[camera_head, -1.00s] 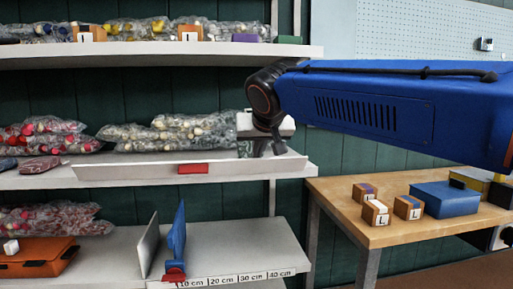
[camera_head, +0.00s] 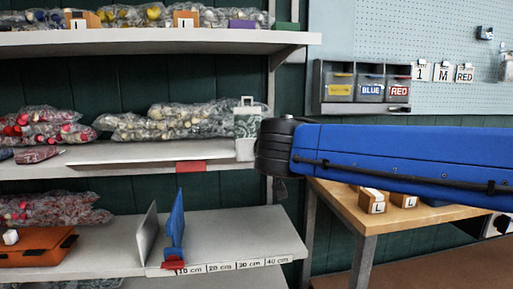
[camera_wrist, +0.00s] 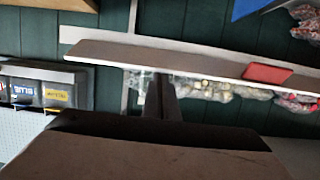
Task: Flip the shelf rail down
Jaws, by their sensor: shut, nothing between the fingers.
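The shelf rail (camera_head: 130,157) is a long pale strip along the front of the middle shelf, with a red tab (camera_head: 191,167) at the shelf's front edge. It looks low and nearly flat, but its exact angle is hard to tell. The red tab also shows in the wrist view (camera_wrist: 268,73), which sees the shelf upside down. My gripper (camera_wrist: 162,100) is shut and empty, its dark fingers in front of the shelf. In the head view my blue arm and dark wrist hide most of it, at the rail's right end. No contact with the rail is visible.
Wrapped bags (camera_head: 175,125) lie behind the rail, with a white-green package (camera_head: 247,122) at the right. The lower shelf (camera_head: 235,230) holds upright dividers and an orange case (camera_head: 35,248). A wooden table (camera_head: 345,215) with small boxes and a wall rack (camera_head: 362,88) stand at right.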

